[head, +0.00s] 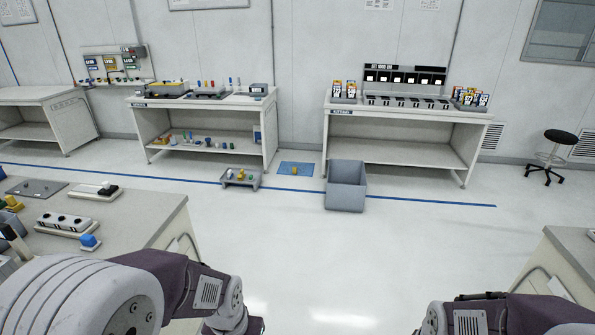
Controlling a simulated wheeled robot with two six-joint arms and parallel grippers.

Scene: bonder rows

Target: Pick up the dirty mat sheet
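A blue mat (284,174) lies flat on the white floor between the two far benches, beyond the blue floor line. A small yellow object (294,170) shows on it. It is too far off to tell whether the mat is dirty or has separate sheets. My two arms show at the bottom of the head view, far from the mat. Neither gripper's fingers can be made out in the picture.
A grey open bin (346,187) and a low grey tray (241,180) with small parts stand on the floor either side of the mat. Benches stand behind at left (200,104) and right (400,115). Nearer counters flank me at left (150,213) and right (575,262). The middle floor is clear.

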